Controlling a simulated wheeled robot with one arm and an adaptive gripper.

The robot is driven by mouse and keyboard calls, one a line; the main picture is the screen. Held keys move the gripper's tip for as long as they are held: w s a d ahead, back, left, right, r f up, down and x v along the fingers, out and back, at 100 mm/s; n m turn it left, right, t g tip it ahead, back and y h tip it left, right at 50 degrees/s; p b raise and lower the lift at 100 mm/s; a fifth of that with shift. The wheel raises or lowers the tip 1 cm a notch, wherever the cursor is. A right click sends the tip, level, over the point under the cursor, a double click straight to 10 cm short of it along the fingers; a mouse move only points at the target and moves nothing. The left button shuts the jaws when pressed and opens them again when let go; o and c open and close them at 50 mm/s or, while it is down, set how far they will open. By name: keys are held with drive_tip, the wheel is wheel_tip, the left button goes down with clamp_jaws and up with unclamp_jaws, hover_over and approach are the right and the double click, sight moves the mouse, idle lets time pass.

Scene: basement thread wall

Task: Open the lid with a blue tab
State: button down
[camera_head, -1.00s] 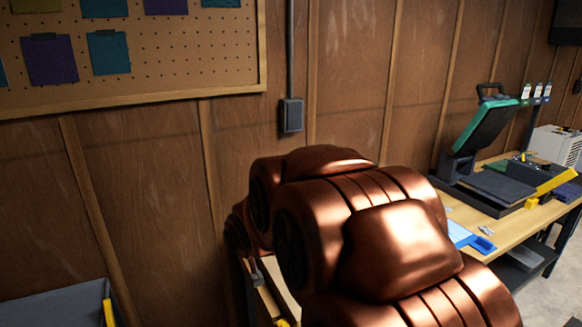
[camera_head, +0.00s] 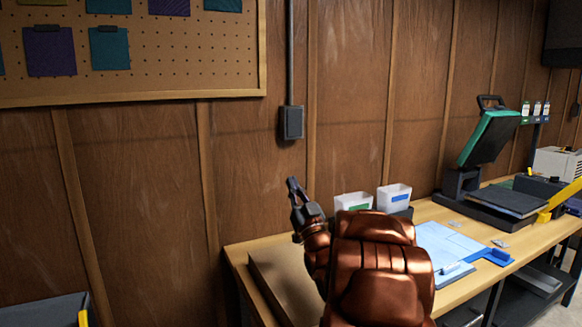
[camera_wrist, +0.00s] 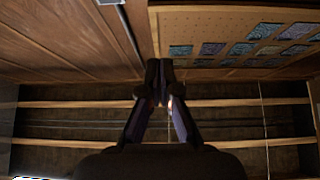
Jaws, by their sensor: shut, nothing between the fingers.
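My gripper (camera_head: 293,186) is shut and empty. It points upward above the left end of the workbench, in front of the wooden wall. In the wrist view my gripper (camera_wrist: 160,75) has its fingertips together, facing the ceiling and wall. Two white containers stand on the bench behind my arm: one with a blue mark (camera_head: 394,198) and one with a green mark (camera_head: 353,203). My arm partly covers them. I cannot tell whether the blue mark is a lid tab. My gripper is apart from both, to their left.
The workbench (camera_head: 530,240) runs along the wall to the right. A grey box (camera_head: 40,312) with a yellow edge is at the lower left. A pegboard (camera_head: 180,60) hangs above.

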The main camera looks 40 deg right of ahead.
drive_tip(key=s+d+t+b, duration=0.1)
drive_tip(key=s+d+t, duration=0.1)
drive_tip(key=s, duration=0.2)
drive_tip(key=w+f+p+x, duration=0.1)
drive_tip(key=p+x, duration=0.1)
drive_tip(key=x, duration=1)
drive_tip(key=shift+w, duration=0.45)
drive_tip(key=shift+d, duration=0.15)
idle(0.5)
drive_tip(key=shift+s, duration=0.1)
idle(0.4)
